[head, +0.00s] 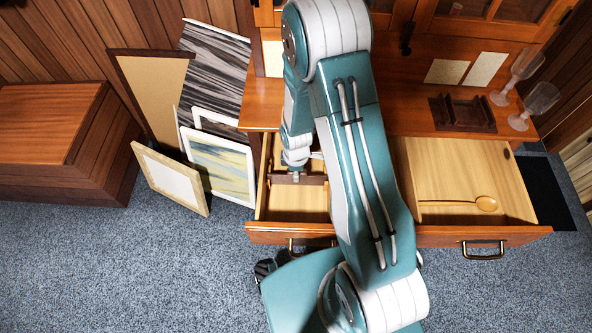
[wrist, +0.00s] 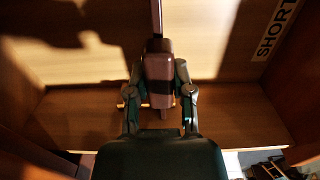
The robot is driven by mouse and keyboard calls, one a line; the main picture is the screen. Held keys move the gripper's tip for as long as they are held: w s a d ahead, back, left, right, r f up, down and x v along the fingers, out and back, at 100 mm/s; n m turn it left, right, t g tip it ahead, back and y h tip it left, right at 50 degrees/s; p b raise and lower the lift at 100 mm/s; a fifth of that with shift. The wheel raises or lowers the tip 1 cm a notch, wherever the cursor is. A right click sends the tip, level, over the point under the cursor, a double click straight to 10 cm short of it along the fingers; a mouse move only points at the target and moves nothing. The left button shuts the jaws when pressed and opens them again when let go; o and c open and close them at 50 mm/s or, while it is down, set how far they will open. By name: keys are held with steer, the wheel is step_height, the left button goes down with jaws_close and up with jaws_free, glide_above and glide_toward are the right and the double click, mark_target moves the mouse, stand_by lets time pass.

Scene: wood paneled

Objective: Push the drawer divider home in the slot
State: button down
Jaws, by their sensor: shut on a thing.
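The open drawer (head: 515,236) runs across the cabinet front. My gripper (head: 297,176) is down inside its left part, and my arm covers the middle. My gripper is shut on the brown drawer divider (head: 313,180). In the wrist view, the fingers of my gripper (wrist: 159,72) close on both sides of the divider's thick block (wrist: 158,68), which has a dark band. A thin edge of the divider runs up from the block. The slot is not clearly visible, so I cannot tell how the divider sits in it.
A wooden spoon (head: 487,203) lies in the drawer's right part. A label reading "SHORT" (wrist: 277,30) is on the drawer's inner side. Glasses (head: 539,98) and a dark rack (head: 462,114) stand on the cabinet top. Framed pictures (head: 222,165) lean at the left. The carpet is clear front left.

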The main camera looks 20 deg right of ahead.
steer(key=shift+f, duration=0.4)
steer(key=shift+c, duration=2.1)
jaws_free()
step_height(320, 180, up, 12)
steer(key=shift+f, duration=0.1)
steer(key=s+d+r+m+t, duration=0.1)
steer(key=s+r+m, duration=0.15)
steer(key=r, duration=0.65)
steer(key=s+r+m+t, duration=0.2)
steer(key=r+m, duration=0.2)
steer(key=r, duration=0.5)
steer(key=s+r+m+t, duration=0.2)
steer(key=s+r+m, duration=0.6)
steer(key=s+r, duration=0.2)
steer(key=shift+s+d+r+t, duration=0.3)
steer(key=shift+s+d, duration=0.1)
steer(key=shift+s, duration=0.35)
